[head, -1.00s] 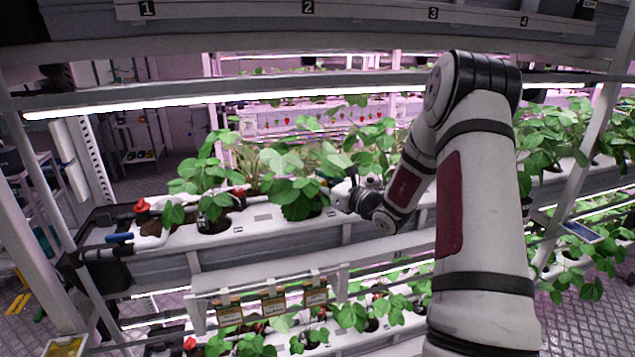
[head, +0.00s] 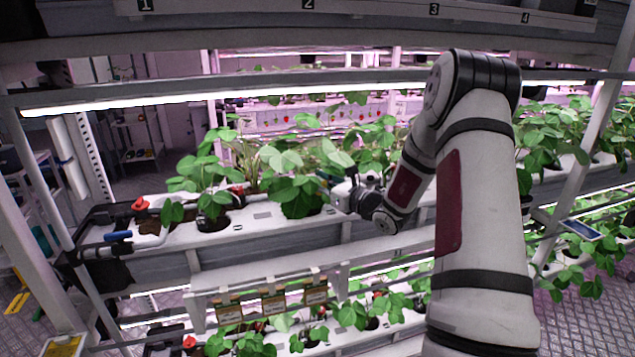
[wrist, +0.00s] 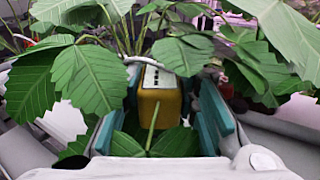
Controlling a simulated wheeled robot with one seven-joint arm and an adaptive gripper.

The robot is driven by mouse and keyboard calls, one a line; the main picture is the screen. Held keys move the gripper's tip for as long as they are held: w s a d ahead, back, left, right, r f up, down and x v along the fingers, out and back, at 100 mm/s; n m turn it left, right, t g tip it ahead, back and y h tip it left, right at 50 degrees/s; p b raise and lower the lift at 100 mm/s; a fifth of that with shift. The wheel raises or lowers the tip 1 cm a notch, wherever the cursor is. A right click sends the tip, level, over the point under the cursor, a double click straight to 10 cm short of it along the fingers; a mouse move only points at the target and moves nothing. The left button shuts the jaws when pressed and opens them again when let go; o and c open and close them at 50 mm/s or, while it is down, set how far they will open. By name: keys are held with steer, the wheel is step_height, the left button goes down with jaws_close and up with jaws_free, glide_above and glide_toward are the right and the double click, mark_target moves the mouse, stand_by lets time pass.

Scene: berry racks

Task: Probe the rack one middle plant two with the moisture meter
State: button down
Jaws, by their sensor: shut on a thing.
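My gripper (wrist: 160,125) is shut on the moisture meter (wrist: 158,105), a yellow body with a pale, dark-marked top, held between teal finger pads in the wrist view. Leaves (wrist: 85,80) cover parts of both, and the meter's probe end is hidden. In the head view my gripper is at the middle-tier trough, beside the second plant (head: 297,190) from the left, with its fingers hidden behind leaves and my wrist. The meter cannot be made out there. I cannot tell whether the probe is in the soil.
The middle trough (head: 262,226) also bears the first plant (head: 208,182) at left, near a red valve (head: 139,204) and a blue valve (head: 119,236). A light bar (head: 200,99) runs above. Cards (head: 273,303) hang below. A post (head: 575,160) stands at right.

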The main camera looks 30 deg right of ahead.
steer(key=shift+f+b, duration=0.85)
steer(key=shift+f, duration=0.75)
steer(key=c, duration=1.2)
jaws_free()
steer(key=shift+o, duration=0.4)
steer(key=o, duration=0.4)
steer(key=shift+c, duration=0.2)
steer(key=shift+r+p, duration=1.15)
steer(key=shift+r, duration=1.85)
